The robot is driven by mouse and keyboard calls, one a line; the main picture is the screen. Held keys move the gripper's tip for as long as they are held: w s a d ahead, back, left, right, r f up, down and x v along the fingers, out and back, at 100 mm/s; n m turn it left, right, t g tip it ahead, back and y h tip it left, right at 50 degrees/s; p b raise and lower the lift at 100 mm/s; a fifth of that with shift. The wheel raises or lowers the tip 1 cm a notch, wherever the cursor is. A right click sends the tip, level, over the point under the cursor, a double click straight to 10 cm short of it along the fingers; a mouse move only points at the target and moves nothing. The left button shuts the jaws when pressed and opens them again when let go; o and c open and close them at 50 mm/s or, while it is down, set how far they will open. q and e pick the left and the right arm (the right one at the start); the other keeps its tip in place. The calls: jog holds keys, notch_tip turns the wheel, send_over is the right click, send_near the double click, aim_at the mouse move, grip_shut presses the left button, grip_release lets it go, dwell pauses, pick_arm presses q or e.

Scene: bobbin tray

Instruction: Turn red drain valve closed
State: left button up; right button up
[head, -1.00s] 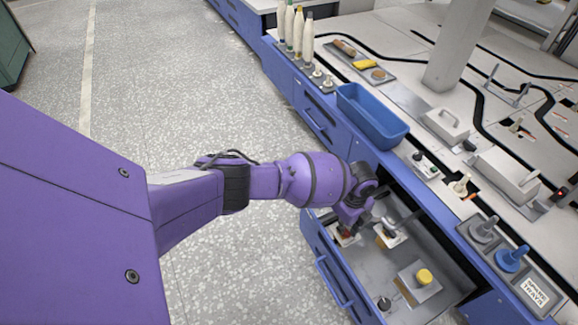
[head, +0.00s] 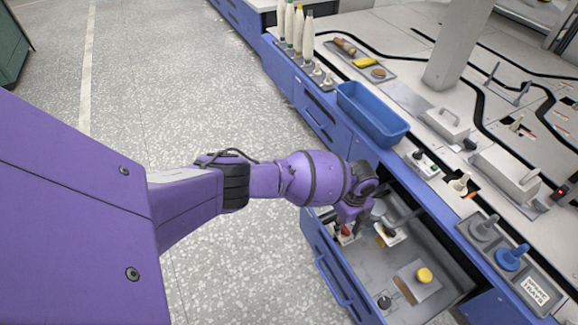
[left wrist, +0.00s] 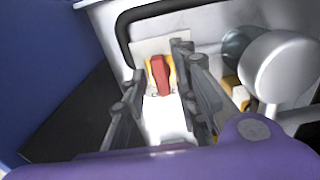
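The red drain valve handle (left wrist: 160,76) sits on a yellow-orange body on a pale plate (left wrist: 148,46) in the left wrist view. It points along the view, roughly upright in the picture. My left gripper (left wrist: 157,72) is open, with one finger on each side of the red handle and gaps visible. Only a little of the red valve (head: 345,232) shows there; the gripper hides the rest. My right gripper is in neither view.
A second valve plate (head: 391,236) with a dark knob is close to the right. A blue bin (head: 372,115) stands on the worktop above. The drawer walls surround my gripper.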

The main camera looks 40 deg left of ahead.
pick_arm(q)
jog(key=shift+w+r, duration=0.15)
jog(key=shift+w, duration=0.05)
jog(key=shift+r, duration=0.55)
notch_tip(320, 180, up, 11)
jog(key=shift+s, duration=0.1)
dwell(0.3)
